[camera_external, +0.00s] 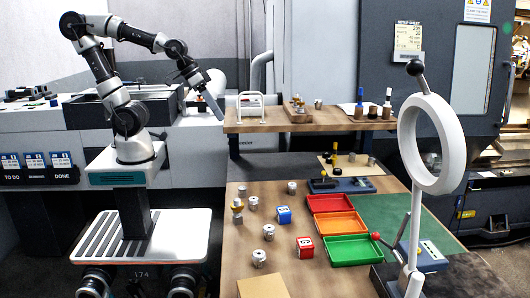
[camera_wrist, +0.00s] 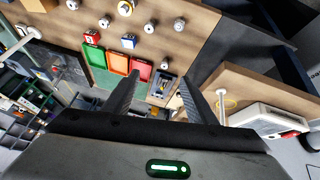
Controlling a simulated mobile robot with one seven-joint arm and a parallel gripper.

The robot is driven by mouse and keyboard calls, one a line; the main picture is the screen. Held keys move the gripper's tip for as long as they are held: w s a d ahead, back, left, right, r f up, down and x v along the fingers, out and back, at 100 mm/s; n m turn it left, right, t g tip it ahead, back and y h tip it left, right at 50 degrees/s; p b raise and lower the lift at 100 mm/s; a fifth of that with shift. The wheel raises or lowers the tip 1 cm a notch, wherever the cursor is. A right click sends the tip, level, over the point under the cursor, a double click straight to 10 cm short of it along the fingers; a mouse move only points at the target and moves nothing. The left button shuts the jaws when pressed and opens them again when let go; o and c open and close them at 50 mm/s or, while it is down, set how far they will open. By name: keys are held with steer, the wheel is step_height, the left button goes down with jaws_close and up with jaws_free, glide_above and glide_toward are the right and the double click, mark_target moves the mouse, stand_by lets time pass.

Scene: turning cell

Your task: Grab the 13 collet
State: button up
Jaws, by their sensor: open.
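Several small silvery collet-like cylinders stand on the wooden bench: one near the front (camera_external: 259,258), one behind it (camera_external: 268,231), one at the left (camera_external: 253,203) and one farther back (camera_external: 292,187). Another metal piece (camera_external: 237,206) has a brassy part. They also show small at the top of the wrist view, one at the right (camera_wrist: 179,23) and one near the middle (camera_wrist: 148,27). I cannot read a 13 on any. My gripper (camera_external: 217,110) is up at the left of the raised shelf, away from the cylinders. In the wrist view its jaws (camera_wrist: 160,88) are apart with nothing held between them.
Red (camera_external: 329,203), orange (camera_external: 338,223) and green (camera_external: 347,249) trays lie mid-bench. A blue block (camera_external: 284,214) and red block (camera_external: 305,246) stand beside them. A raised wooden shelf (camera_external: 320,124) is at the back. A ring lamp (camera_external: 405,150) stands at the right.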

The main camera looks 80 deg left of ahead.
steer(key=w+d+f+n, duration=0.2)
steer(key=w+f, duration=0.2)
steer(key=w, duration=0.3)
steer(key=n+g+h, duration=0.2)
steer(key=n+g, duration=0.1)
steer(key=n, duration=2.1)
glide_toward(267, 227)
steer(key=b+x, duration=0.2)
steer(key=x, duration=0.1)
steer(key=a+b+x, duration=0.1)
steer(key=shift+w+d+f, duration=0.1)
steer(key=shift+w+f, duration=0.1)
steer(key=shift+f, duration=0.1)
steer(key=x, duration=0.2)
steer(key=b+x, duration=0.1)
steer(key=x, duration=0.2)
steer(key=shift+d+f+b, duration=0.2)
steer(key=shift+d+b, duration=0.1)
steer(key=shift+d, duration=0.15)
steer(key=shift+r, duration=0.1)
steer(key=c, duration=1.2)
